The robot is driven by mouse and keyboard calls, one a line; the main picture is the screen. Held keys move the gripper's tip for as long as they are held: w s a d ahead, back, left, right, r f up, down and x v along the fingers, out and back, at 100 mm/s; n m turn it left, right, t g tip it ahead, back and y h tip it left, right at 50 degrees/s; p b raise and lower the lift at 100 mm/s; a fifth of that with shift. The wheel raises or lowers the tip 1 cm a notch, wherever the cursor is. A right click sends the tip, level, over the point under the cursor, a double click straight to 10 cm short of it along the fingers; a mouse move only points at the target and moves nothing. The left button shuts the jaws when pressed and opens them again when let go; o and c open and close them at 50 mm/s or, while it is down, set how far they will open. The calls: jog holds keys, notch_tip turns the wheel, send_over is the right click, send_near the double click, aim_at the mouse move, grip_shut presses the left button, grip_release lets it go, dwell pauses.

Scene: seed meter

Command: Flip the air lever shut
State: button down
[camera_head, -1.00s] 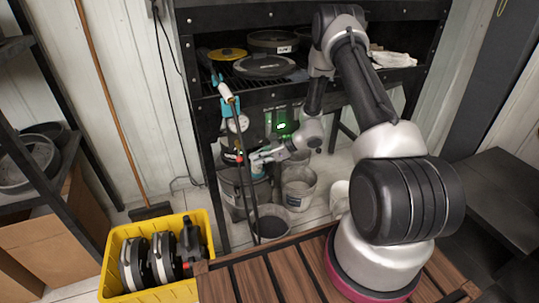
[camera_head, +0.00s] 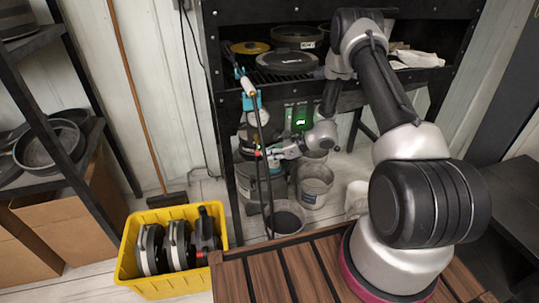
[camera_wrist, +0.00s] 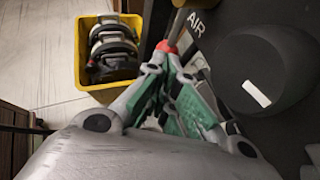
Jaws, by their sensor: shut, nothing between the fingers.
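The air lever (camera_wrist: 166,46) shows in the wrist view as a red end on a short metal rod, beside white "AIR" lettering. A small red spot (camera_head: 257,153) at the machine's left side in the head view looks like the same lever. My gripper (camera_wrist: 167,62) is shut and empty, with its fingertips right at the red end. I cannot tell if they touch it. In the head view my gripper (camera_head: 268,154) reaches in from the right, below the shelf. The lever's pivot and exact angle are hard to make out.
A yellow crate (camera_head: 128,262) of seed plates stands on the floor at the left. A hose stand (camera_head: 262,135) rises in front of the machine. A dark shelf with several plates hangs above my gripper.

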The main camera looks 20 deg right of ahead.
jog(key=shift+a+f+y, duration=0.25)
jog(key=shift+a+y, duration=0.1)
jog(key=shift+y, duration=0.25)
jog(key=a+r+m+t+y, duration=0.1)
jog(key=a+r+m+y, duration=0.1)
jog(key=a+y, duration=0.3)
jog(key=shift+s+a+r+t, duration=0.2)
jog(key=shift+a+r+t, duration=0.15)
jog(key=shift+a, duration=1.85)
jog(key=shift+r, duration=0.15)
jog(key=s+d+f, duration=0.5)
jog(key=d+f, duration=0.2)
jog(key=f, duration=0.3)
jog(key=shift+s+d, duration=0.3)
jog(key=shift+s, duration=0.05)
